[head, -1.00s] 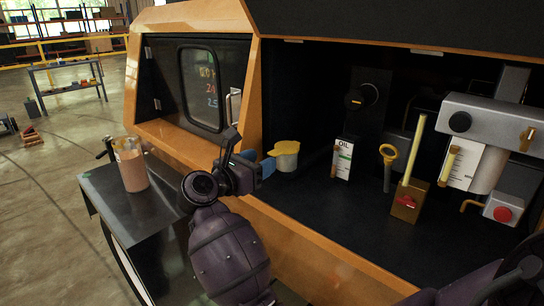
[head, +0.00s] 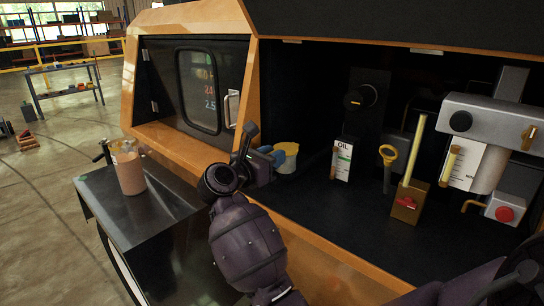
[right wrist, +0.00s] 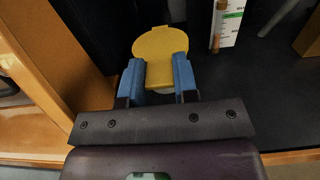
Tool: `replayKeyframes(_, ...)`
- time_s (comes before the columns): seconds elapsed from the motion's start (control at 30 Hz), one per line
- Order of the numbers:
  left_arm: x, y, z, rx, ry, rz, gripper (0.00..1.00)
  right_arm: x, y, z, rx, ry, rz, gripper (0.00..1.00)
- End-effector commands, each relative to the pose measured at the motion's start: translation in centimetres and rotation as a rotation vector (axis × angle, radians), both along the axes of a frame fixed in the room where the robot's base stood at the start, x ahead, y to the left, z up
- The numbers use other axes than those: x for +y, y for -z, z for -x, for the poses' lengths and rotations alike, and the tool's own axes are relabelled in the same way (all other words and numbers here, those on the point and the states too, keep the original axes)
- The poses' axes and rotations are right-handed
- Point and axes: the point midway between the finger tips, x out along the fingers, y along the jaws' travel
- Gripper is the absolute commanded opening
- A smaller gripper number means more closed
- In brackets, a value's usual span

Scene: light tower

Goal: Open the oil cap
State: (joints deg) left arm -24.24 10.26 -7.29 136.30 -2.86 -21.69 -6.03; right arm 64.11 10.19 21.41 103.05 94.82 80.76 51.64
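The yellow oil cap (head: 290,147) sits on a pale, short filler neck (head: 288,164) at the left of the dark engine bay. In the right wrist view the cap (right wrist: 160,45) is a rounded disc with a small tab at its far edge. My right gripper (head: 272,156) is at the cap's left side in the head view. Its two blue fingers (right wrist: 159,78) are spread apart, and yellow shows between them and beyond their tips. The fingers hide the cap's sides, so contact is unclear. My left gripper is not in view.
An OIL card (head: 342,159), a yellow ring-handled dipstick (head: 388,155) and a brass block with a red part (head: 408,204) stand right of the cap. An orange frame edge (head: 250,110) is close on the left. A jar (head: 129,170) stands on the dark side table (head: 165,215).

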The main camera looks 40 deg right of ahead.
Motion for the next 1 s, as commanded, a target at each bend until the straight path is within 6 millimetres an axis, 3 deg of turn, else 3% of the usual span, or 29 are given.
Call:
replayKeyframes(0.03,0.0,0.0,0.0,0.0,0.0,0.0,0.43,0.0,0.0,0.0,0.0,0.0,0.0,0.1)
replayKeyframes(0.1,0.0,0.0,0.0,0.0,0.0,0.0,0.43,0.0,0.0,0.0,0.0,0.0,0.0,0.0)
replayKeyframes(0.37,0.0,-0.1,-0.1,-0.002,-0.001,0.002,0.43,0.0,-0.2,0.0,-0.001,0.0,-0.008,0.0)
replayKeyframes(0.67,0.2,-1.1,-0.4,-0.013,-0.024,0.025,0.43,-0.1,-1.9,0.0,-0.003,0.002,-0.109,0.0)
replayKeyframes(0.87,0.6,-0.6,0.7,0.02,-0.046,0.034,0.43,-0.3,-2.7,-0.1,0.003,-0.001,-0.137,0.0)
replayKeyframes(1.0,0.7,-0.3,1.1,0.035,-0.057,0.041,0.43,-0.5,-3.5,-1.3,0.004,0.001,-0.161,0.0)
